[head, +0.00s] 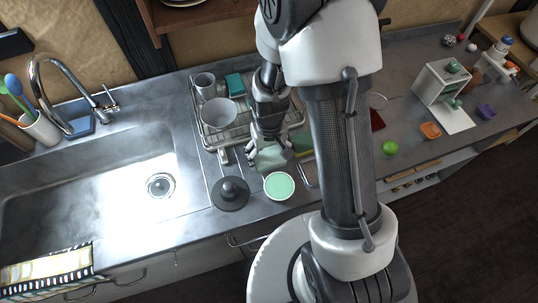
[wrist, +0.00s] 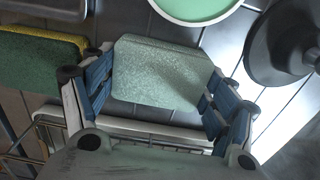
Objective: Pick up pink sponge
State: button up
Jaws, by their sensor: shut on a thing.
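My gripper (head: 266,143) is at the front edge of the dish rack, shut on a pale grey-green sponge (wrist: 160,73). The sponge sits between the two blue-padded fingers in the wrist view; in the head view it shows just below the fingers (head: 271,158). Its colour does not look pink, and I see no clearly pink sponge. A green sponge with a yellow layer (wrist: 40,62) lies beside the gripper in the wrist view; it also shows to the right of the gripper in the head view (head: 302,141).
The wire dish rack (head: 213,139) holds a white bowl (head: 219,113), a cup (head: 205,84) and a teal sponge (head: 235,84). A green-topped round dish (head: 279,186) and a dark plunger-like object (head: 231,192) stand in front. The sink (head: 90,195) is left.

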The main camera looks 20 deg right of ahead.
aim_at(269, 156)
notch_tip(269, 156, up, 20)
jog(key=p, duration=0.7)
